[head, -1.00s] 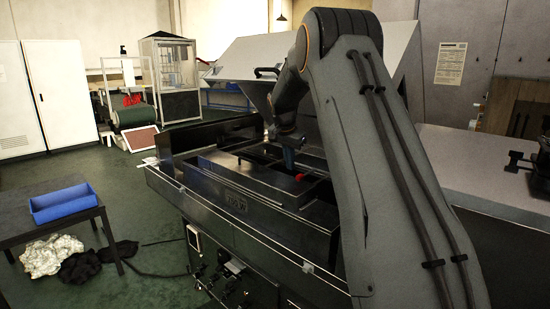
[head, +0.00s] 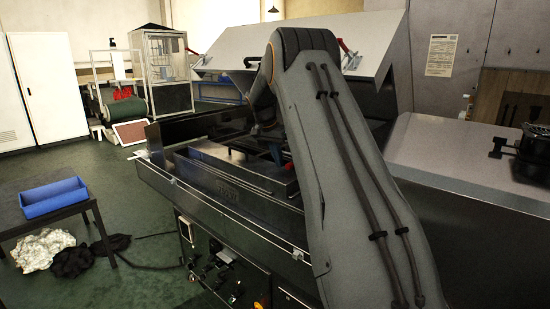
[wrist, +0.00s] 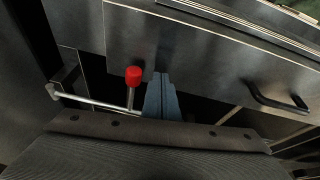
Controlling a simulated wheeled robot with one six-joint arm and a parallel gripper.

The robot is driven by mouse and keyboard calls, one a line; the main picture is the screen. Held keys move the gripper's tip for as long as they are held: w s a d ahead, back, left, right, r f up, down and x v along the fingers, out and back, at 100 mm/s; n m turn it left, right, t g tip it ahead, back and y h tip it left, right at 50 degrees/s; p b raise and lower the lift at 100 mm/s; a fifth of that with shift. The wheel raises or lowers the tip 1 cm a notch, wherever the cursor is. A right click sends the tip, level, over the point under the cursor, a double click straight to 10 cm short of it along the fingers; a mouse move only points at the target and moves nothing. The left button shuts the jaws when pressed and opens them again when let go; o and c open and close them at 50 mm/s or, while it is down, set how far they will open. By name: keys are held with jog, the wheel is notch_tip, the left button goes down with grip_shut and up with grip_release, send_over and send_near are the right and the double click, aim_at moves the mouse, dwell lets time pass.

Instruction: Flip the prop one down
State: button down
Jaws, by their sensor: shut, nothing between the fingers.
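In the wrist view, a prop shows as a metal rod with a red knob (wrist: 134,75) at its top and a longer bar running left from its foot. Nothing is held. In the head view, the raised grey lid (head: 300,48) stands tilted over the open black machine trough (head: 225,195). A red-tipped part (head: 346,50) shows at the lid's right side. My arm hides much of the trough, and my fingers are hard to make out there.
A dark panel with a black handle (wrist: 275,101) lies right of my fingers. A rail (head: 220,210) runs along the trough's front edge. A low table with a blue bin (head: 53,198) stands left, with cloths on the floor beside it. Open green floor lies between.

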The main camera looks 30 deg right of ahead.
jog(key=r, duration=0.1)
jog(key=w+a+r, duration=0.1)
jog(key=w+r, duration=0.1)
jog(key=shift+w+a+r, duration=0.2)
jog(key=shift+w+r, duration=0.05)
jog(key=shift+r, duration=0.15)
jog(key=w+a+r+b, duration=0.2)
jog(key=w+a+r, duration=0.1)
jog(key=w+a, duration=0.2)
jog(key=shift+w+a, duration=0.3)
jog(key=shift+w, duration=0.35)
jog(key=s+a+f+n+y, duration=0.1)
jog(key=s+a+f+n, duration=0.3)
jog(key=s+a, duration=0.35)
jog(key=s+a+f+n+y, duration=0.1)
jog(key=s+a+f+n, duration=0.2)
jog(key=s+a, duration=0.45)
jog(key=s+a+f+n, duration=0.2)
jog(key=s+f, duration=0.1)
jog(key=s, duration=0.8)
jog(key=s+a+f+n+y, duration=0.1)
jog(key=s+a+f+n, duration=0.1)
jog(key=s, duration=0.9)
jog(key=s+a+f+n, duration=0.1)
jog(key=s+a+f, duration=0.2)
jog(key=s, duration=0.8)
notch_tip(320, 180, down, 2)
jog(key=shift+s+a+f+n+g+y, duration=0.2)
jog(key=shift+a+n+g+y, duration=0.1)
jog(key=shift+a+n+y, duration=0.1)
